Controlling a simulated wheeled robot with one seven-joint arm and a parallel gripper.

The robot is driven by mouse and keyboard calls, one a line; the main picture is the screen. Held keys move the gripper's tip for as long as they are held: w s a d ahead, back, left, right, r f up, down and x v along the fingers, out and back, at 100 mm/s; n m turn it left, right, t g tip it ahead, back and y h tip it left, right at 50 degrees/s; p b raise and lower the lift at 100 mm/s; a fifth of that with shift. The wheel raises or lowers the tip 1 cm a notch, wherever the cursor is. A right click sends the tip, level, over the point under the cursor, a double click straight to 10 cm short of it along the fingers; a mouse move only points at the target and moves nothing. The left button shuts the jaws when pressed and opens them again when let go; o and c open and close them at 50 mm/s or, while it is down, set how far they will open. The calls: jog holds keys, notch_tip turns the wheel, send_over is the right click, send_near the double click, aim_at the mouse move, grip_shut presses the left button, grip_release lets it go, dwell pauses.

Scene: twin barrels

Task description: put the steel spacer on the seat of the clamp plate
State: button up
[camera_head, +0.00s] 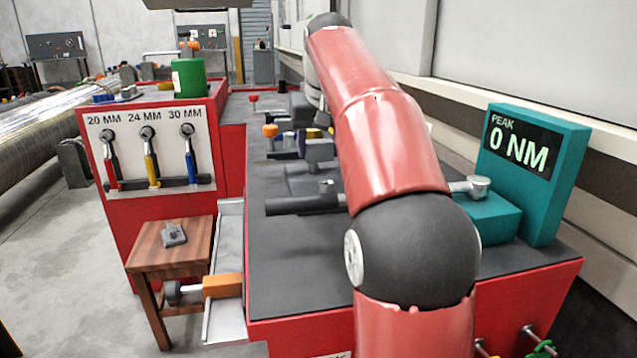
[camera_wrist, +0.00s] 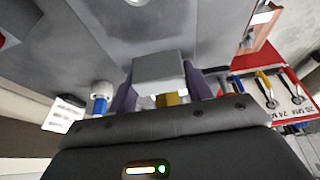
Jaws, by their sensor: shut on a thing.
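My gripper (camera_wrist: 160,82) has purple fingers, closed on the two sides of a plain grey block (camera_wrist: 158,67), which I take to be the steel spacer. A small yellow part shows behind the block, between the fingers. In the head view my gripper (camera_head: 307,138) is small and partly hidden by my red arm, over the far part of the dark bench top; I cannot tell there whether the spacer touches anything. I cannot surely pick out the clamp plate or its seat. A dark grey fixture with a round bar (camera_head: 305,202) lies on the bench in front of the gripper.
The teal torque display (camera_head: 525,155) reads 0 NM, at the bench's right. A red cabinet (camera_head: 160,225) with hanging wrenches and a green can (camera_head: 188,77) stands at left. A wooden stool (camera_head: 150,258) bears a small grey part (camera_head: 173,234). The bench's front left is bare.

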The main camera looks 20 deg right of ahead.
aim_at(319, 161)
jog(key=shift+f+b, duration=0.9)
jog(key=shift+f, duration=1.45)
jog(key=shift+f, duration=0.15)
jog(key=o, duration=1.3)
jog(key=shift+o, duration=0.2)
jog(key=shift+s+r, duration=0.1)
jog(key=shift+r, duration=0.45)
jog(key=d+p+v, duration=0.1)
jog(key=p+v, duration=0.3)
jog(key=v, duration=0.7)
jog(key=shift+a, duration=0.5)
